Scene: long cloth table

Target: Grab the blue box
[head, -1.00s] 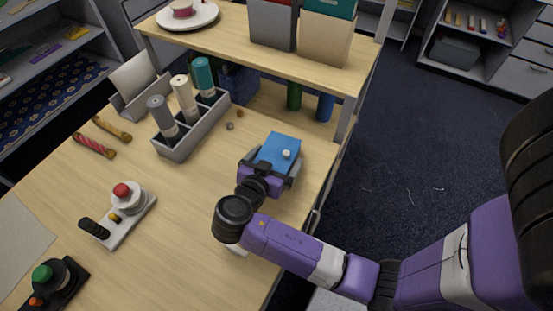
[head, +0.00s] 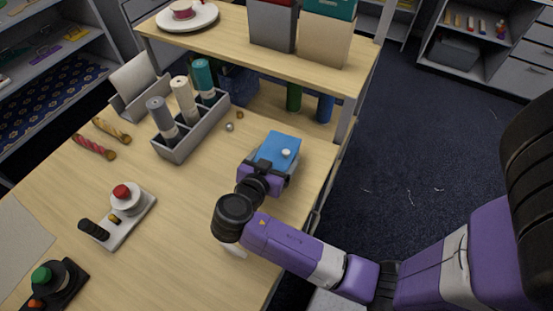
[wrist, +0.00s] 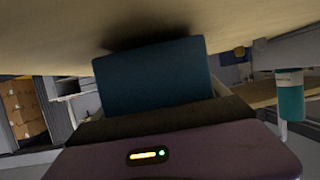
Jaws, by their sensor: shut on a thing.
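The blue box (head: 276,151) lies on the table's right part in the head view, with a small white knob on top. My gripper (head: 266,165) is at the near side of the box, its jaws shut on it. In the wrist view the box (wrist: 155,76) fills the middle, just beyond my gripper body, with the table surface along the top of the picture. The fingertips are mostly hidden. I cannot tell whether the box is clear of the table.
A grey divided holder (head: 190,135) with several rolled cloths stands left of the box. Two small knobs lie between them. A raised wooden shelf (head: 265,52) is behind. A device with a red button (head: 123,192) sits at left. The table between is bare.

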